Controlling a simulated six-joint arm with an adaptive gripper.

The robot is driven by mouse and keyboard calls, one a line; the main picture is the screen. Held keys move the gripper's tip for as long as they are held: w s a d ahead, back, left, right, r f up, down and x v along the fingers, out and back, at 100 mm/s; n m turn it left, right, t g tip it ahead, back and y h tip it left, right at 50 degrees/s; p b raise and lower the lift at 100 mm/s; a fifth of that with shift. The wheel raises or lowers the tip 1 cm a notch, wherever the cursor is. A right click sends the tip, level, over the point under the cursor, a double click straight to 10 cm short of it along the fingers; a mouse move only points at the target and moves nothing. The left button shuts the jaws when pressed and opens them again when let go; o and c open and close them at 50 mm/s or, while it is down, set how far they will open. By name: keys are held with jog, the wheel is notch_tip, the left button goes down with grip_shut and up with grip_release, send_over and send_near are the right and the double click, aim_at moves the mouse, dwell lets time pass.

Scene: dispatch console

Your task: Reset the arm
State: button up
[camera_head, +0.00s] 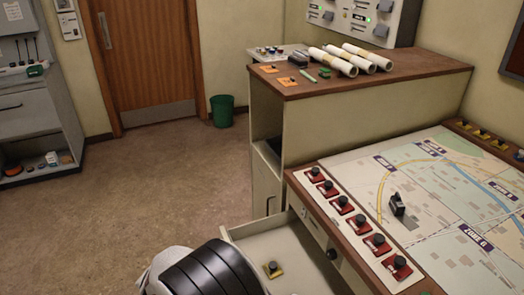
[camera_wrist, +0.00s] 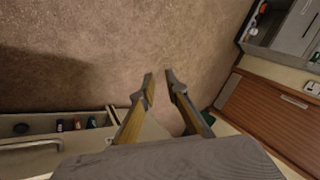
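My gripper (camera_wrist: 160,78) shows in the wrist view, with its two fingers apart and bare floor (camera_wrist: 110,40) visible between and beyond the tips. It holds nothing that I can see. In the head view, a black and white part of my arm (camera_head: 208,272) shows at the bottom edge, in front of the open drawer (camera_head: 300,250). The gripper itself is out of the head view.
Red knobbed pieces (camera_head: 342,204) line the map table (camera_head: 440,190), where a dark object (camera_head: 397,205) stands. Paper rolls (camera_head: 350,58) lie on the cabinet (camera_head: 420,72). A green bin (camera_head: 222,111) stands by the door (camera_head: 148,55). Open floor lies left.

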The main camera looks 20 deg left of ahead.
jog(key=d+r+n+g+h, duration=0.1)
jog(key=d+r+n, duration=0.1)
jog(key=d+r, duration=0.6)
jog(key=w+d+r+n+g+h, duration=0.15)
jog(key=d+r, duration=0.35)
jog(key=d, duration=0.6)
jog(key=d+r+n, duration=0.2)
jog(key=d+r, duration=0.4)
jog(key=d, duration=0.4)
jog(key=s+d+r+m+t+h, duration=0.1)
jog(key=s+d+r, duration=0.2)
jog(key=d, duration=0.9)
jog(key=s+d+r+m+t+h, duration=0.1)
jog(key=s+d+r+t, duration=0.1)
jog(key=d+r, duration=0.5)
jog(key=s+d+r+m+t+h, duration=0.1)
jog(key=d+r, duration=0.4)
jog(key=d, duration=1.2)
jog(key=shift+s+d+m+t+h, duration=0.35)
jog(key=shift+s+m+t, duration=0.15)
jog(key=shift+s, duration=0.8)
